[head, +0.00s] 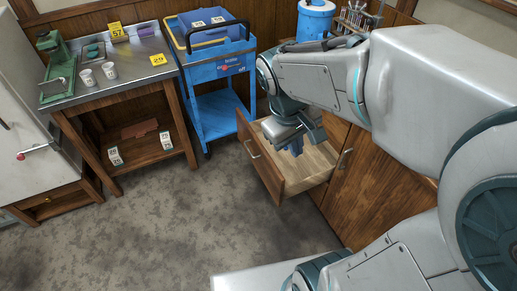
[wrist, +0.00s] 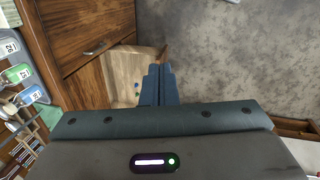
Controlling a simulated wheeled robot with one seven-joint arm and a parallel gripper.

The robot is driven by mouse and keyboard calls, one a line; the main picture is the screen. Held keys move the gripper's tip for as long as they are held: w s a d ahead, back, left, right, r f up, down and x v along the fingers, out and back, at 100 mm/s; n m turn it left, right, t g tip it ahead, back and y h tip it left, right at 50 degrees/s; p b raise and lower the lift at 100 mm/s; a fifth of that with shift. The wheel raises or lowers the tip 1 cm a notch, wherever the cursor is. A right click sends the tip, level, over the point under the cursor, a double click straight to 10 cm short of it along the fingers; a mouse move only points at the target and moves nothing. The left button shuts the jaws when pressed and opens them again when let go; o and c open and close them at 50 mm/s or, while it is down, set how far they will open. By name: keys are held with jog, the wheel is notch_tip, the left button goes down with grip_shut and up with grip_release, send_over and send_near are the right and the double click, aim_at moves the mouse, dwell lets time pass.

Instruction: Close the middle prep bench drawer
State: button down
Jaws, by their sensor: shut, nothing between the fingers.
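An open wooden drawer (head: 312,170) sticks out from the wooden bench in the head view. Its brown front panel (head: 262,168) faces left and carries a metal handle (head: 251,149). My gripper (head: 297,150) is over the open drawer, behind the front panel, pointing down, with its fingers shut and empty. In the wrist view the shut fingers (wrist: 160,69) show in front of the pale drawer interior (wrist: 122,66). I cannot tell whether the fingers touch the drawer. Part of the drawer is hidden behind my gripper and arm.
A blue cart (head: 217,112) stands left of the drawer. A metal-topped wooden table (head: 120,76) stands farther left. A cabinet front with a handle (head: 345,159) is right of the drawer. The grey floor (head: 185,220) before the drawer is clear. Tiny blue and green items (wrist: 136,89) show near the fingers.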

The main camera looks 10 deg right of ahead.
jog(key=w+f+n+g+h+b, duration=0.1)
jog(key=w+f+n+h+b, duration=0.1)
jog(key=w+f+b, duration=0.3)
jog(key=w+f+n+g+h+b, duration=0.1)
jog(key=w+f+n+h+b, duration=0.15)
jog(key=f, duration=0.55)
jog(key=n+t+h+b, duration=0.6)
jog(key=n+h+b, duration=0.5)
jog(key=b, duration=1.1)
send_near(272, 168)
jog(key=shift+n+y, duration=0.35)
jog(key=shift+n, duration=0.3)
jog(key=b+x, duration=0.4)
jog(key=x, duration=0.2)
jog(key=shift+s+r, duration=0.1)
jog(key=shift+r, duration=0.1)
jog(key=shift+d+r+b, duration=0.1)
jog(key=shift+d+b, duration=0.2)
jog(key=shift+d, duration=0.1)
